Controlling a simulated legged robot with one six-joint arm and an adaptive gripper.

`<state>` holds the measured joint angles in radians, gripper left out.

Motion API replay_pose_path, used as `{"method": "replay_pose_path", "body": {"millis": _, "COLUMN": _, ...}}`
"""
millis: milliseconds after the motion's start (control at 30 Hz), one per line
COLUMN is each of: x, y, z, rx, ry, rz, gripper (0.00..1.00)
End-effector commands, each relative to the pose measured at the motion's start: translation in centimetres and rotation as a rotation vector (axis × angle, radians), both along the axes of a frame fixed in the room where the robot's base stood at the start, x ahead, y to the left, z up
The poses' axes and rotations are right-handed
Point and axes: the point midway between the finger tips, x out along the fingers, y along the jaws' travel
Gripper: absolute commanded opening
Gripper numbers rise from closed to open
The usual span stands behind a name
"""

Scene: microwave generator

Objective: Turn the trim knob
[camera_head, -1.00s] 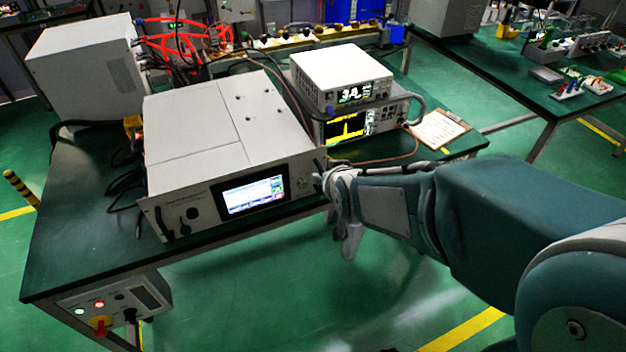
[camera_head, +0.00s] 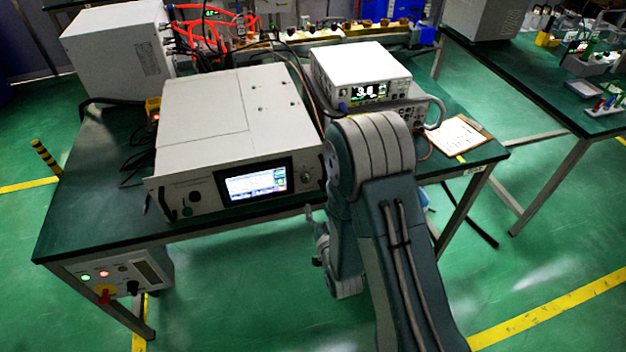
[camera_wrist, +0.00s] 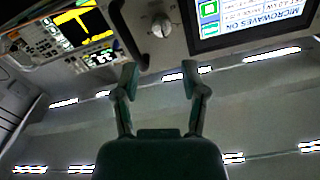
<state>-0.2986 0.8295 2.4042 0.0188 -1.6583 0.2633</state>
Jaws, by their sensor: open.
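A round metallic knob (camera_wrist: 161,24) shows at the top of the wrist view, on the front panel beside the lit screen. It also shows in the head view (camera_head: 306,178), right of the screen. I cannot read a trim label on it. My gripper (camera_wrist: 159,78) is open and empty, its two fingers apart and pointing towards the panel. The knob is beyond the fingertips, roughly centred between them and not touched. In the head view my gripper is partly hidden by my arm, below and in front of the panel's right end.
The grey generator box (camera_head: 205,125) stands on a green-topped table (camera_head: 90,215). Its lit screen (camera_head: 256,184) is left of the knob; a panel handle is close on the right. Stacked instruments (camera_head: 360,70) and a clipboard (camera_head: 455,135) are farther right. Floor in front is clear.

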Motion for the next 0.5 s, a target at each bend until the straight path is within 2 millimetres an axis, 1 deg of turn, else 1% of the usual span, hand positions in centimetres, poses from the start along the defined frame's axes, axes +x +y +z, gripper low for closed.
{"method": "replay_pose_path", "body": {"millis": 67, "x": 0.3, "y": 0.1, "z": 0.0, "rx": 0.003, "ry": -0.007, "rz": 0.001, "gripper": 0.56}}
{"method": "replay_pose_path", "body": {"millis": 167, "x": 1.3, "y": 0.4, "z": 0.1, "rx": 0.004, "ry": -0.009, "rz": 0.001, "gripper": 0.56}}
{"method": "replay_pose_path", "body": {"millis": 500, "x": 7.3, "y": 2.0, "z": 0.1, "rx": 0.003, "ry": -0.008, "rz": 0.000, "gripper": 0.56}}
